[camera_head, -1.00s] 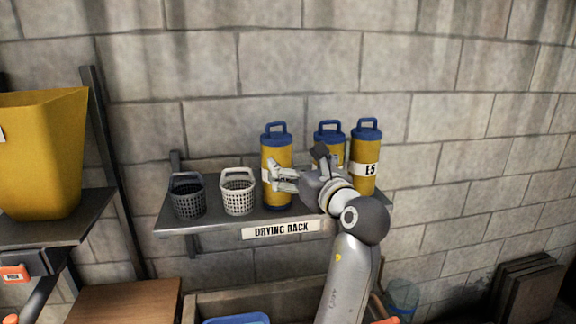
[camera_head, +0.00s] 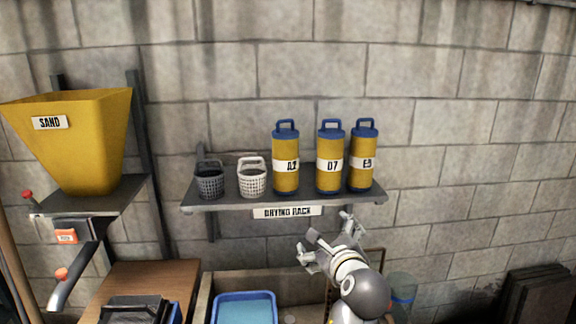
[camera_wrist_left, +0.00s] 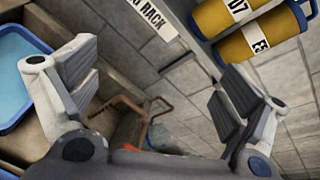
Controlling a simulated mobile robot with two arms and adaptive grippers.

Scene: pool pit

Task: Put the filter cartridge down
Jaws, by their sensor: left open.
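Three yellow filter cartridges with blue caps and handles stand upright on the drying rack shelf (camera_head: 230,203). From left they are the A-labelled cartridge (camera_head: 286,178), the D7 cartridge (camera_head: 330,181) and the E-labelled cartridge (camera_head: 361,178); the label digits of the outer two are hard to read. My left gripper (camera_head: 328,236) is open and empty, below and in front of the shelf, apart from the cartridges. In the left wrist view its spread fingers (camera_wrist_left: 155,85) have nothing between them. The D7 cartridge (camera_wrist_left: 222,14) and E-labelled cartridge (camera_wrist_left: 250,45) show there beyond the fingers. My right gripper is not in view.
A dark basket (camera_head: 209,184) and a white basket (camera_head: 252,183) stand left of the cartridges on the shelf. A yellow sand hopper (camera_head: 85,150) is at the left. Below are a blue tray (camera_head: 217,310) and a wooden tabletop (camera_head: 150,278).

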